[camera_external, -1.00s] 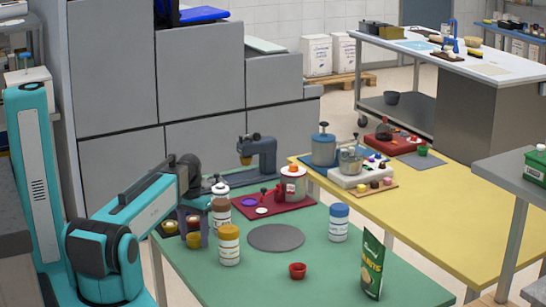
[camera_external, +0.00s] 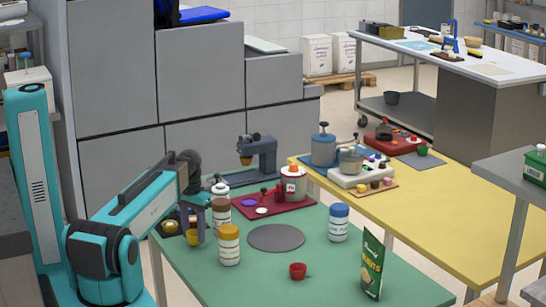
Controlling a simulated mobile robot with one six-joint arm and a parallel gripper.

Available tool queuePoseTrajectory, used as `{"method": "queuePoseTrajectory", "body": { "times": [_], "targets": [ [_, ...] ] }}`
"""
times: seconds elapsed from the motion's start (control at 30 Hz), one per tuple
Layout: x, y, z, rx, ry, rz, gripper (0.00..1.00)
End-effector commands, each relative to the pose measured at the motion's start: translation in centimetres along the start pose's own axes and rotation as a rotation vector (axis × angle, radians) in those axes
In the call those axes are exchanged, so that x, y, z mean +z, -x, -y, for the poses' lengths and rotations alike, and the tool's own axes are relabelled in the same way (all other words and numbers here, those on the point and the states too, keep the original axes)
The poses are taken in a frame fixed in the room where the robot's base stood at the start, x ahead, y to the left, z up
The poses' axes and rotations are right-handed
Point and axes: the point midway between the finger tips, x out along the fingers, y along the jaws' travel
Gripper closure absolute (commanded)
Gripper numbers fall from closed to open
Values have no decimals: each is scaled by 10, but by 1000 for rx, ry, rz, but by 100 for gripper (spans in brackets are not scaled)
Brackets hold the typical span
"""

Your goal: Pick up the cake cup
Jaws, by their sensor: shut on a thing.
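A small yellow cake cup (camera_external: 193,238) is at the left edge of the green table (camera_external: 330,285), beside the bottles. My gripper (camera_external: 193,229) points down at it and is shut on it. The fingers are small and partly hidden, so I cannot tell how much clearance there is between the cup and the table. A red cup (camera_external: 298,271) stands apart near the front of the green table.
A brown-labelled bottle (camera_external: 222,217) and a yellow-capped bottle (camera_external: 229,246) stand close to the right of my gripper. A dark holder with a yellow item (camera_external: 170,226) is at its left. A grey disc (camera_external: 276,238), blue-capped bottle (camera_external: 338,223) and green pouch (camera_external: 372,264) are farther right.

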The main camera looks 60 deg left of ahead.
Motion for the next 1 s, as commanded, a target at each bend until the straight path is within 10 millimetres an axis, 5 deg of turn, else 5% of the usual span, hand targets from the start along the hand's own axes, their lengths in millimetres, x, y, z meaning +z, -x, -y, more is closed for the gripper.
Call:
{"method": "queuePoseTrajectory", "body": {
  "times": [0.6,1.0],
  "targets": [
    [-1,67,0,0,0,-1,81],
    [0,85,0,0,0,0,81]
  ]
}}
